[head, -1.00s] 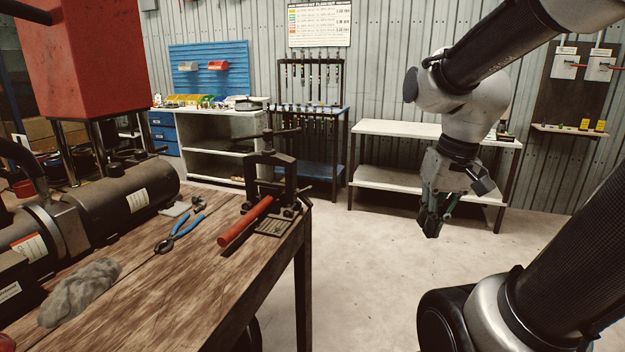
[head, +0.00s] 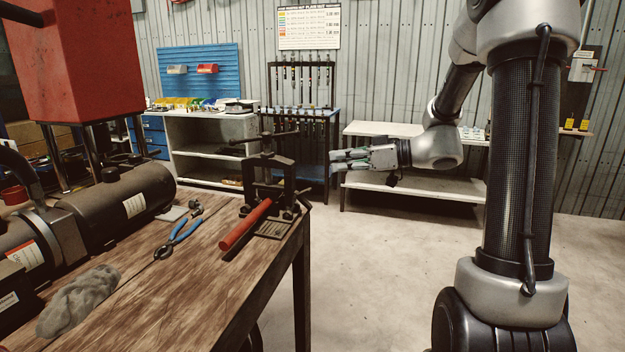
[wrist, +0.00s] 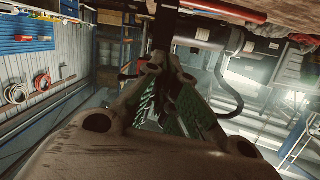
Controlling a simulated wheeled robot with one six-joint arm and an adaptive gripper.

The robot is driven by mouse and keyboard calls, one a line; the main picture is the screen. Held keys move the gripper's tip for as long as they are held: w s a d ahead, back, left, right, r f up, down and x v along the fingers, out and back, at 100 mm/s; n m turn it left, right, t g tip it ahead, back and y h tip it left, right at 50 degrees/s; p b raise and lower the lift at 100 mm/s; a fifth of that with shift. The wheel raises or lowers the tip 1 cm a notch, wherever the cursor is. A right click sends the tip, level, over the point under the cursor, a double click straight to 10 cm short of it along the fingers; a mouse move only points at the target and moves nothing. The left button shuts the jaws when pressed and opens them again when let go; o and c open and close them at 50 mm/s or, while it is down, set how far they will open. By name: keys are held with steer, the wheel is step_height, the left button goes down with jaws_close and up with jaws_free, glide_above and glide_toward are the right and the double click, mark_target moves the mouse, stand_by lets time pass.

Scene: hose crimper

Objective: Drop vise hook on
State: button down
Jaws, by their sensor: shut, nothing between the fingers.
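The dark yoke vise (head: 262,172) stands at the far right corner of the wooden bench. A red pipe (head: 245,225) runs from its base toward me. A small dark arm at the vise's right side (head: 304,190) leans outward and may be the hook; it is too small to tell. My gripper (head: 334,161) is off the bench, to the right of the vise and apart from it, pointing left and shut on nothing. In the wrist view the green-padded fingers (wrist: 168,95) point at the dark vise frame (wrist: 163,28), and part of the red pipe (wrist: 225,12) shows at the top.
Blue-handled pliers (head: 180,232), a grey rag (head: 78,300) and a large press with dark cylinders (head: 120,205) are on the bench. A white shelf table (head: 400,130) stands at the back wall. The floor right of the bench is clear.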

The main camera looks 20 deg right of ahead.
mark_target(293, 166)
steer(key=shift+s+n, duration=0.1)
steer(key=shift+n, duration=0.6)
steer(key=shift+a, duration=0.1)
steer(key=x, duration=0.9)
steer(key=shift+a, duration=0.2)
steer(key=shift+d+f, duration=0.2)
steer(key=shift+f, duration=0.3)
steer(key=shift+d+f, duration=0.2)
steer(key=shift+f, duration=0.35)
steer(key=shift+s+d+f, duration=0.1)
steer(key=shift+s+f, duration=0.05)
steer(key=shift+f, duration=0.2)
steer(key=shift+s+d+f, duration=0.15)
steer(key=shift+s+f, duration=0.05)
steer(key=shift+f, duration=0.2)
steer(key=shift+d+f, duration=0.1)
